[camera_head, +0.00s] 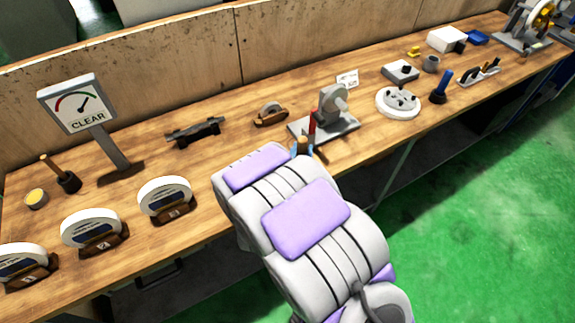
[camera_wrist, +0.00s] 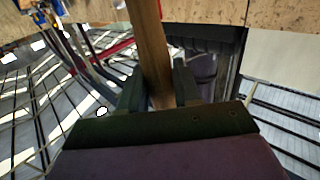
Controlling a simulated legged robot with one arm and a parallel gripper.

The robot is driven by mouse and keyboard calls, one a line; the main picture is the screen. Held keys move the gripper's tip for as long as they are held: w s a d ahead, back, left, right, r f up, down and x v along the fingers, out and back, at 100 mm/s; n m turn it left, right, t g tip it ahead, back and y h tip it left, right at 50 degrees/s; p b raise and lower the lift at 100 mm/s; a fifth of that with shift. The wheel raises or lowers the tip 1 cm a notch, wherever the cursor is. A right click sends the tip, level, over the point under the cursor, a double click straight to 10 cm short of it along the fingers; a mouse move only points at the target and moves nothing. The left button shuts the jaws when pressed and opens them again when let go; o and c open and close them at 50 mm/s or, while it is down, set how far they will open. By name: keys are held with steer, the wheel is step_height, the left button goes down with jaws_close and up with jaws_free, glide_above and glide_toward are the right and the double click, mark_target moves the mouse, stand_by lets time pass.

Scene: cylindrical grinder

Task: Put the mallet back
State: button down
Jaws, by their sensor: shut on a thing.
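My gripper (camera_wrist: 158,88) is shut on a wooden handle (camera_wrist: 148,45), which stands between its two dark fingers in the wrist view. The handle's end (camera_head: 302,145) shows just past my arm in the head view, near the bench's front edge. The rest of the held tool is hidden, so I cannot tell from its head whether it is the mallet. Another tool with a wooden handle and a dark, mallet-like head (camera_head: 68,182) rests on the bench at the far left.
The wooden bench (camera_head: 215,160) carries a small grinding fixture (camera_head: 335,115) just beyond my gripper. Several grinding wheels on stands (camera_head: 165,198) line the front left. A gauge sign reading CLEAR (camera_head: 77,102) stands behind them. A blue-handled tool (camera_head: 443,85) and a round plate (camera_head: 398,102) are right.

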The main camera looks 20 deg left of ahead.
steer(key=s+a+f+n+y+p, duration=0.1)
steer(key=s+a+f+y, duration=0.15)
steer(key=s, duration=0.35)
steer(key=w+a+f+b, duration=0.1)
steer(key=w+f, duration=0.1)
steer(key=w, duration=0.5)
steer(key=w+a+f+b, duration=0.1)
steer(key=w+a+f, duration=0.1)
steer(key=w, duration=0.6)
steer(key=shift+a+f+g+b, duration=0.2)
steer(key=shift+g+b, duration=0.1)
steer(key=shift+b, duration=0.1)
steer(key=c, duration=0.8)
jaws_free()
steer(key=shift+a+f, duration=0.1)
steer(key=shift+a, duration=0.05)
